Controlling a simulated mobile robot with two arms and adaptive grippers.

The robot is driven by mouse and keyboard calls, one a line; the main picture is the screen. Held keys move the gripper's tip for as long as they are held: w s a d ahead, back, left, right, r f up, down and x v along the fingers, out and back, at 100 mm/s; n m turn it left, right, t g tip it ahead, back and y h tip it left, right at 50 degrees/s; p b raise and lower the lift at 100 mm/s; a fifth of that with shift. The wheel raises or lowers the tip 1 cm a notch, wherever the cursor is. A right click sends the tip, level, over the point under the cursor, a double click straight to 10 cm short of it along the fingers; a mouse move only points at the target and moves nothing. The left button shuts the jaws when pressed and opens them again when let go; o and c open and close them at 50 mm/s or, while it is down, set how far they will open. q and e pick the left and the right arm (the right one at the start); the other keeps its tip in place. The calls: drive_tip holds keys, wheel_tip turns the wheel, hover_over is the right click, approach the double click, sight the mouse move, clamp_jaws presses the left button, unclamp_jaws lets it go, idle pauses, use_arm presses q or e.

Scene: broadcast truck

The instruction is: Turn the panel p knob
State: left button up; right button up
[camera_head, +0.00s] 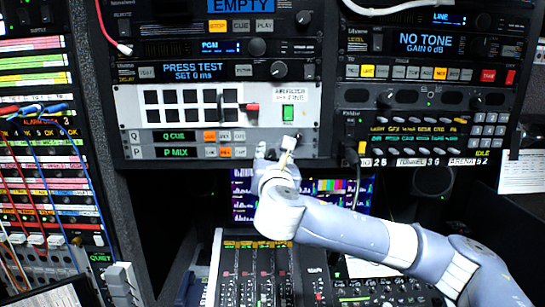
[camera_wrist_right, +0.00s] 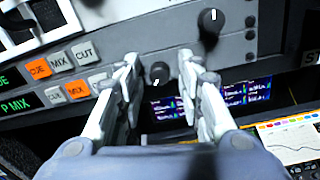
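The panel P row (camera_head: 172,152) reads "P MIX" and sits below the panel Q row (camera_head: 172,137), which reads "Q CUE". In the right wrist view the panel P knob (camera_wrist_right: 159,73) is a small black knob with a white mark, at the right of the P row. Above and right of it is the larger-looking panel Q knob (camera_wrist_right: 211,20). My right gripper (camera_wrist_right: 160,82) is open, one finger on each side of the P knob; whether they touch it I cannot tell. In the head view my right gripper (camera_head: 276,157) hides the P knob. My left gripper is not in view.
A black cable (camera_head: 352,155) hangs right of the gripper. Below are a screen (camera_head: 247,207) and a mixing desk (camera_head: 255,275). A patch bay with cables (camera_head: 40,190) stands at the left.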

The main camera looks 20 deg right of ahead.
clamp_jaws()
